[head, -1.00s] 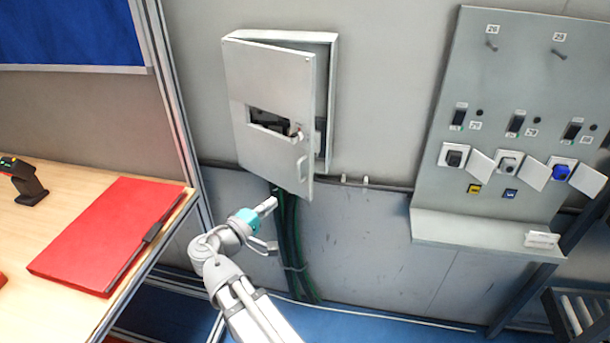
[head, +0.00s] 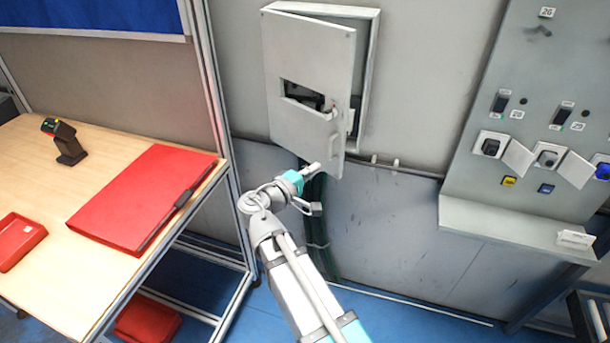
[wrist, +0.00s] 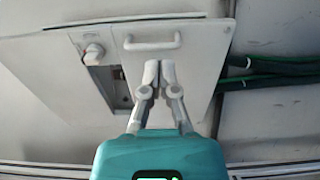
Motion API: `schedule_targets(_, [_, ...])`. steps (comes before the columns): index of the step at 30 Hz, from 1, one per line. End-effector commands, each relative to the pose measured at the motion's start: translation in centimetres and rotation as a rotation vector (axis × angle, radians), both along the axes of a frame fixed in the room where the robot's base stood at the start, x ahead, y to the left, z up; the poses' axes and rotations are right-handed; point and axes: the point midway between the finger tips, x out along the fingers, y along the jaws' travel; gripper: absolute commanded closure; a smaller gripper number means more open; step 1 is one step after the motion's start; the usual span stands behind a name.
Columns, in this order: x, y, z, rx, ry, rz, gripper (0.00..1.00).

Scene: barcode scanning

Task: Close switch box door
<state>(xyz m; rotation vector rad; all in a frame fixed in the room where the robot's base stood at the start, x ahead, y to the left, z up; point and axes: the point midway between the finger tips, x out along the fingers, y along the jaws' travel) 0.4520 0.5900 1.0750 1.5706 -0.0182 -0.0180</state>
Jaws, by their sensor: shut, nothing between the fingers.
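The switch box (head: 370,70) is a light grey wall cabinet in the head view. Its door (head: 308,45) is hinged on the left and stands ajar, with a gap along the top and right side. The door has a window cutout and a handle (head: 334,150) near its lower right. My gripper (head: 314,170) is shut and empty, by the door's lower edge. In the wrist view my gripper (wrist: 158,66) is in front of the door (wrist: 205,65), close to the handle (wrist: 152,42). I cannot tell whether the fingertips touch the door.
A wooden table (head: 50,180) with a red folder (head: 140,195), a red tray (head: 18,240) and a scanner (head: 65,142) stands at left. A grey panel (head: 520,60) with switches and a shelf (head: 500,220) is at right. Dark green cables (head: 315,205) run below the box.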

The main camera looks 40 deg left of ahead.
Motion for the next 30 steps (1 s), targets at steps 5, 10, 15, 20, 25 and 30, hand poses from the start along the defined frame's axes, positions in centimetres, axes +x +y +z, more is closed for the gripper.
schedule_targets(5, [2.7,0.0,0.0,0.000,0.000,-0.002,1.00])
schedule_targets(10, [5.1,-0.1,0.0,0.000,0.000,-0.002,1.00])
schedule_targets(15, [7.1,-0.1,0.0,0.000,0.000,-0.002,1.00])
schedule_targets(20, [8.4,-0.2,0.0,0.000,0.000,-0.002,1.00])
schedule_targets(25, [8.9,-0.2,0.0,0.000,0.000,-0.001,1.00])
schedule_targets(30, [8.9,-0.2,0.0,0.000,0.000,-0.001,1.00])
